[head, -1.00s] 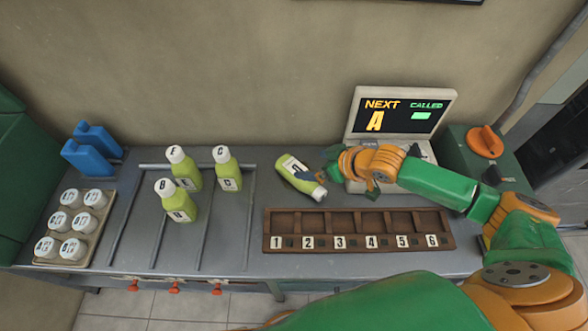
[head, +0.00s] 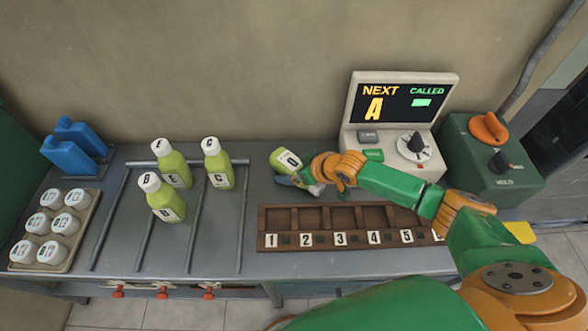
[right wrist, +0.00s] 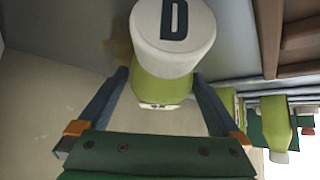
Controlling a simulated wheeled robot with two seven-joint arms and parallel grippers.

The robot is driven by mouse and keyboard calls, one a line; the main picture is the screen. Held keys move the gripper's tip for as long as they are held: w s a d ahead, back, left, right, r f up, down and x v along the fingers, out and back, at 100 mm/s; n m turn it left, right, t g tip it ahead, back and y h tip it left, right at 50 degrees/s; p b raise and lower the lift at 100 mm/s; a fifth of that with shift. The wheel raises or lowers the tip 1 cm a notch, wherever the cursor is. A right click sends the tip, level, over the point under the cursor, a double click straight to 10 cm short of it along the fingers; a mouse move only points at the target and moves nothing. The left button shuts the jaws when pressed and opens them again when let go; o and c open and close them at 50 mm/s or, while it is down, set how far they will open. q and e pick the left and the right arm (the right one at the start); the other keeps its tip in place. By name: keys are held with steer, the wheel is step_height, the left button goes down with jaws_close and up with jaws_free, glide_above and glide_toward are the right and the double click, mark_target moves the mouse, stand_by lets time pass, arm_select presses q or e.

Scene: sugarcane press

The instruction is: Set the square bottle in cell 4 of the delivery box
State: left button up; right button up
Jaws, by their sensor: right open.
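A green bottle with a white cap marked D (head: 289,158) lies on its side on the counter behind the delivery box; I cannot clearly tell whether its body is square. My right gripper (head: 298,182) is at this bottle, partly covering its cap end. In the right wrist view the bottle's cap (right wrist: 173,25) faces the camera, and the open fingers of my right gripper (right wrist: 160,76) are on either side of the bottle. The brown delivery box (head: 340,241) has numbered cells; cell 4 (head: 372,216) looks empty. My left gripper is out of view.
Bottles E (head: 174,168), C (head: 218,168) and B (head: 164,202) stand upright between rails on the left. A screen machine (head: 400,110) stands behind the box. My right arm covers the box's right end.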

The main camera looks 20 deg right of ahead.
jaws_close()
